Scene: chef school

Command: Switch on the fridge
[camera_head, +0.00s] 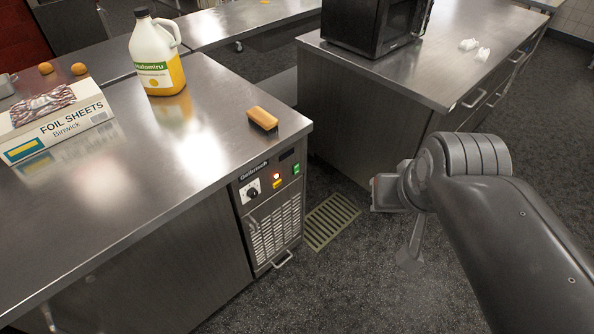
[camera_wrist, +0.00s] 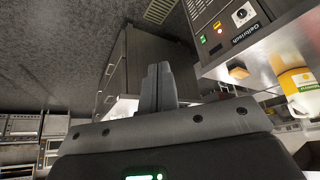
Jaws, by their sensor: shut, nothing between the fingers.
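The fridge (camera_head: 275,235) is a steel unit under the counter, with a vented front and a handle low down. Its control panel (camera_head: 268,178) carries a black knob on a white dial (camera_head: 251,192), a glowing red light (camera_head: 276,176), a small yellow part below the light and a green switch (camera_head: 296,169). In the wrist view the panel is at upper right, rotated, with the dial (camera_wrist: 242,14), red light (camera_wrist: 219,31) and green switch (camera_wrist: 203,38). My gripper (camera_head: 408,262) hangs right of the panel, clear of it. Its fingers (camera_wrist: 158,68) are together and empty.
A floor grate (camera_head: 331,221) lies beside the fridge. Another counter (camera_head: 350,100) with a microwave (camera_head: 375,25) stands behind. Open floor lies in front.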

